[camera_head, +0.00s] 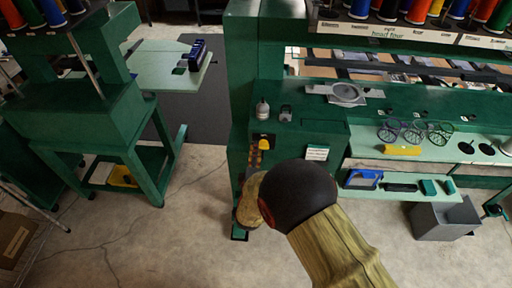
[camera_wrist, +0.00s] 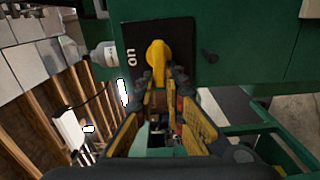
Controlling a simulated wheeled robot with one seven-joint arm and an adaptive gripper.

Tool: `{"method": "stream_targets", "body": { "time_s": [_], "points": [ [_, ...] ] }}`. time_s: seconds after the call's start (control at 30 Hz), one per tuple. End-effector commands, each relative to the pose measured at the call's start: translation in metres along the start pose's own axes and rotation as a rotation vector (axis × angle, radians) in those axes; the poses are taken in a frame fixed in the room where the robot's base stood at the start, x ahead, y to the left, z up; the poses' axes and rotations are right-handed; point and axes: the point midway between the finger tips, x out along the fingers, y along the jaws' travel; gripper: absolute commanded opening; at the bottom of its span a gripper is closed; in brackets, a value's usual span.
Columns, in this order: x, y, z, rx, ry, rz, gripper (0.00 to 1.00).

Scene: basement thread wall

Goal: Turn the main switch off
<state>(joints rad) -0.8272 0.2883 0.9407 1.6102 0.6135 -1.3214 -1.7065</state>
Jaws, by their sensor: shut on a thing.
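The main switch is a yellow handle (camera_head: 264,143) on a dark plate on the green machine's front. In the wrist view the yellow handle (camera_wrist: 156,54) lies across the dark plate (camera_wrist: 180,40), with the word "on" printed beside it, turned sideways. My gripper (camera_wrist: 161,82) is shut on the lower end of the handle, one finger on each side. In the head view my arm covers part of the machine below the switch, and the fingertip contact is hard to make out.
A small bottle (camera_head: 262,109) stands on the ledge above the switch. A white label (camera_head: 317,153) is to its right. Another green machine (camera_head: 90,110) stands left, with open floor between.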

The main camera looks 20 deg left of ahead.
Motion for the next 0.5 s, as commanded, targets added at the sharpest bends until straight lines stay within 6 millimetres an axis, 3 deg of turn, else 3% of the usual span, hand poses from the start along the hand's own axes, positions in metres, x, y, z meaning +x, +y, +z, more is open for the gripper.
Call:
{"method": "stream_targets", "body": {
  "time_s": [0.5],
  "points": [
    [0.0,-0.0017,-0.001,-0.053,0.003,0.0,0.0]
  ]
}}
